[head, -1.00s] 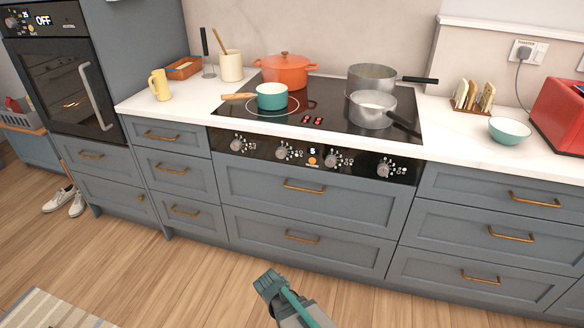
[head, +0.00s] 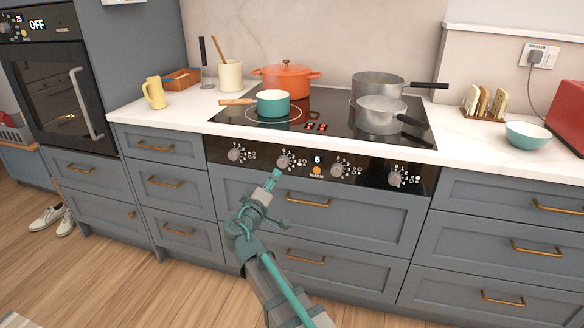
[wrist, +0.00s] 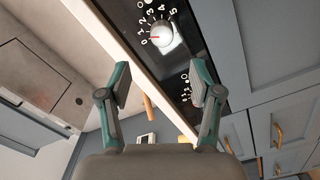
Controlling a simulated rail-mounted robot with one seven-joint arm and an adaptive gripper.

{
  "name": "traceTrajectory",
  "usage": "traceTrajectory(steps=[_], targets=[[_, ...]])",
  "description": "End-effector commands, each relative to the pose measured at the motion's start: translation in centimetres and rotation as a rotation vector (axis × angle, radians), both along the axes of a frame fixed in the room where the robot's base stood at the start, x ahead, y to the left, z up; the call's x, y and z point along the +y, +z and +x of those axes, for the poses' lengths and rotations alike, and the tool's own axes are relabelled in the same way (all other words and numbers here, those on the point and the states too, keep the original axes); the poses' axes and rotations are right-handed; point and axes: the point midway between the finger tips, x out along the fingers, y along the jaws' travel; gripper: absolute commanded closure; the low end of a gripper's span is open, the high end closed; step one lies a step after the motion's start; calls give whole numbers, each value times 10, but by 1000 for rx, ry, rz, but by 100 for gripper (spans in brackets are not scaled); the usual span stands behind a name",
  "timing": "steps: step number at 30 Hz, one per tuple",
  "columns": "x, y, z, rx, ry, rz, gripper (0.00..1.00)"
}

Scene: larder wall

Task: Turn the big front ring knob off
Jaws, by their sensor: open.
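The black control panel (head: 262,156) has several silver knobs in a row. My gripper (head: 271,180) is open and empty, just in front of and below the second knob from the left (head: 284,161). In the wrist view my gripper's fingers (wrist: 162,84) are spread apart, with a round silver knob (wrist: 161,33) beyond their tips, not touched. A red mark on that knob points left, near the 0 of its number scale. Another knob's markings are partly hidden by the right-hand finger. I cannot tell from labels which knob serves the big front ring.
A teal pan (head: 273,103) sits on the hob's left ring, with its wooden handle to the left. An orange pot (head: 287,81) and two grey saucepans (head: 379,117) stand on the black hob (head: 331,103). Drawer handles (head: 308,200) stick out below the panel.

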Motion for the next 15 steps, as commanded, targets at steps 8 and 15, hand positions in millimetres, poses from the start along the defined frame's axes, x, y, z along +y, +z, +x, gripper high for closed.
traceTrajectory(steps=[8,15], targets=[[-5,-1,27,-2,3,22,36],[-14,-2,68,-3,2,22,36]])
